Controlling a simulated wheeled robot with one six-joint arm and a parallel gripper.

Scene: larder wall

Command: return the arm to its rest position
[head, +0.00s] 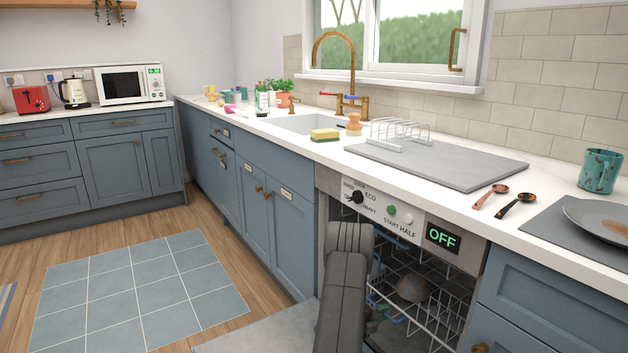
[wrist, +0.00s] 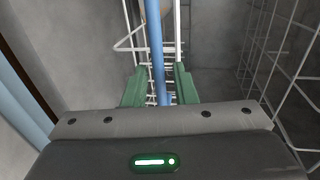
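My arm (head: 345,285) reaches down in front of the open dishwasher (head: 425,290); its gripper end is hidden in the head view. In the wrist view my gripper (wrist: 160,86) shows two green fingers standing apart. A blue bar (wrist: 155,45) runs between and beyond the fingers, with gaps visible on both sides. White wire racks (wrist: 265,70) lie ahead and to the right, close to the gripper.
The dishwasher's lowered door (head: 265,335) lies at floor level beside my arm. A wire rack (head: 425,300) holds a dish inside. The worktop edge (head: 440,210) overhangs above, with a grey board (head: 450,168). Floor to the left, around the tiled mat (head: 140,290), is clear.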

